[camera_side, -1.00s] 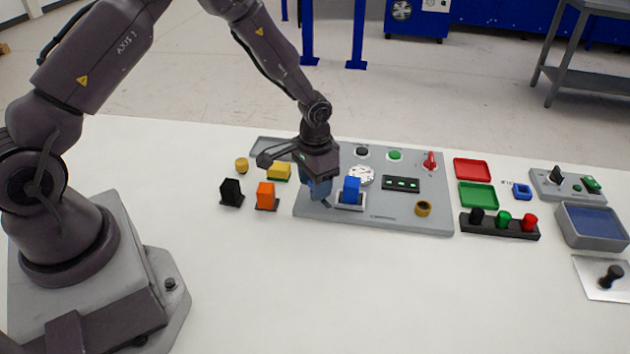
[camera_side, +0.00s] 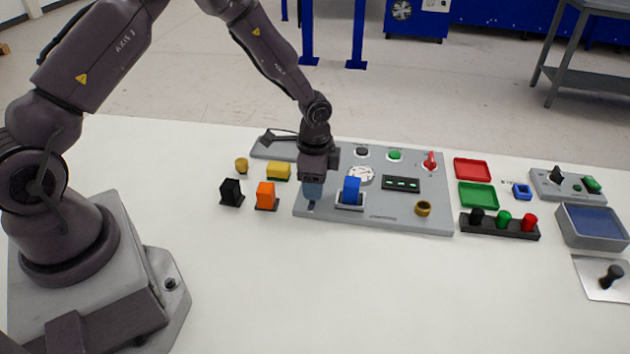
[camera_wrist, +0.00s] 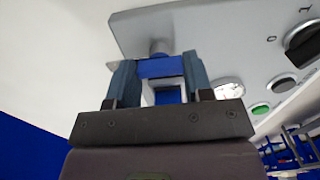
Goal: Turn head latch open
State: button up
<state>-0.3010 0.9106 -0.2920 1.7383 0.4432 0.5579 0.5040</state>
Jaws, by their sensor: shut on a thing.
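My gripper (camera_side: 312,200) points straight down over the left end of the grey panel (camera_side: 385,218). In the wrist view my gripper (camera_wrist: 160,64) has its two fingers closed against a blue bar-shaped part (camera_wrist: 160,69), which I take to be the head latch. A short grey post (camera_wrist: 158,47) stands just beyond it. In the side view the fingers hide the latch, so its exact angle cannot be told there. A blue block (camera_side: 351,188) stands in a pale holder just right of my gripper.
Right of the gripper, the panel carries a white dial (camera_side: 361,175), a green button (camera_side: 395,155), a red switch (camera_side: 430,160) and a brass ring (camera_side: 423,208). Orange (camera_side: 266,195) and black (camera_side: 231,192) blocks stand to the left. The front of the table is clear.

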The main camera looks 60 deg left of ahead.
dwell(0.4)
jog(key=o, duration=0.9)
jog(key=shift+r, duration=0.1)
notch_tip(320, 180, up, 13)
jog(key=shift+f, duration=0.1)
